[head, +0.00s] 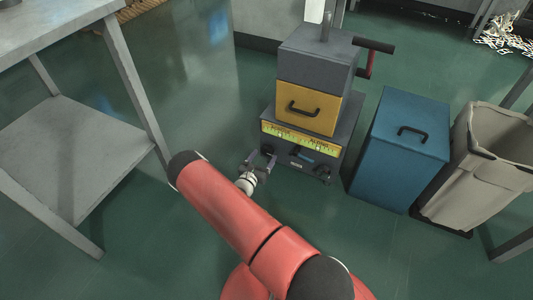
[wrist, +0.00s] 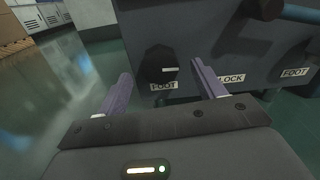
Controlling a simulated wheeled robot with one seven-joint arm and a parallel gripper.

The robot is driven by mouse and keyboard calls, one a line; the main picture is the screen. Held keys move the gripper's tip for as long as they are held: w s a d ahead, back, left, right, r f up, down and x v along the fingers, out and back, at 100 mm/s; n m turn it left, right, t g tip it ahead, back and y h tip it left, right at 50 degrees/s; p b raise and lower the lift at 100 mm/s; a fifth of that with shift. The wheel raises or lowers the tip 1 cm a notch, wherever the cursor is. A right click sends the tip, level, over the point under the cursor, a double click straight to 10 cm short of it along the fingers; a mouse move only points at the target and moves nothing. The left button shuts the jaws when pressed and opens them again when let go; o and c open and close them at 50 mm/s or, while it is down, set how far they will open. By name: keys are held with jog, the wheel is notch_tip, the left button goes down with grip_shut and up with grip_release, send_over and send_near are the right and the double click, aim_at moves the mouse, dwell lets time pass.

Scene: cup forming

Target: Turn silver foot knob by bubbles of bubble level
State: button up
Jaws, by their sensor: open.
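The machine (head: 322,95) has a yellow-green level strip (head: 300,140) across its lower front; its bubbles are too small to read. A dark foot knob (wrist: 161,62) with a short white mark sits above a FOOT label, left of the LOCK label, in the wrist view. It looks black rather than silver. My gripper (head: 262,159) is open at the machine's lower left front. In the wrist view, my fingers stand left and right of this knob, with gaps visible. A second FOOT label (wrist: 295,72) is at the right; a right knob (head: 323,174) shows in the head view.
A blue bin (head: 400,150) stands right of the machine, with a beige bin (head: 480,165) beyond it. A grey metal table (head: 70,150) stands at the left. The green floor between table and machine is clear. A red-handled crank (head: 370,62) sticks out at the machine's upper right.

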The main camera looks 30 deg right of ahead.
aim_at(266, 153)
jog(key=shift+x, duration=1.65)
jog(key=shift+c, duration=0.3)
